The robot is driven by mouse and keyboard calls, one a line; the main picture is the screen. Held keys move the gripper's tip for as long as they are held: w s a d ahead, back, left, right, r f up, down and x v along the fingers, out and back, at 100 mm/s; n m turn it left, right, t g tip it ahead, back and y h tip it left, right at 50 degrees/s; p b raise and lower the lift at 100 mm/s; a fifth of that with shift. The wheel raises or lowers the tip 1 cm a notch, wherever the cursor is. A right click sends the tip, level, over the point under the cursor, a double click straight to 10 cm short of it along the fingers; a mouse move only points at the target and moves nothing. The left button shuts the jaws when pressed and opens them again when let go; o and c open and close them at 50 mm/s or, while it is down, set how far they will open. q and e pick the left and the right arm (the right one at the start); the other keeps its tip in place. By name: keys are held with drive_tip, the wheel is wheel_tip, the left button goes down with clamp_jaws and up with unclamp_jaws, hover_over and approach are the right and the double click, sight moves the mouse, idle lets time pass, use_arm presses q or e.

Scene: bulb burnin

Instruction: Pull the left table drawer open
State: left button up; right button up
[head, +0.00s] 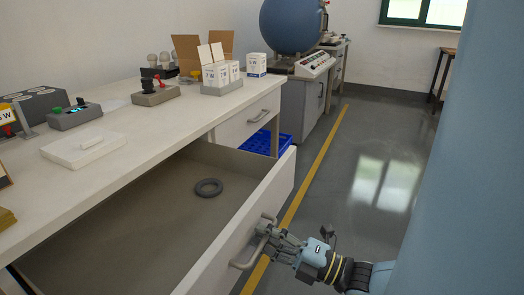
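The near, left table drawer (287,180) is pulled far out from under the white table (120,150), and its inside shows. A dark grey ring (208,187) lies on its floor. The drawer's bar handle (243,265) is on its front. My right gripper (268,228) is at the far end of this handle, its fingers closed around the bar; the fingertips are partly hidden against the drawer front. My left gripper is not in view.
Another drawer (247,119) farther along is shut. A blue crate (262,142) stands under the table behind the open drawer. Boxes (221,77) and control devices (75,115) stand on the tabletop. The floor (345,190) right of the drawer is clear, with a yellow line.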

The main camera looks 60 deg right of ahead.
drive_tip(key=shift+o, duration=1.2)
drive_tip(key=s+f, duration=0.2)
drive_tip(key=s, duration=0.9)
drive_tip(key=shift+s+d, duration=0.35)
drive_tip(key=shift+d, duration=0.1)
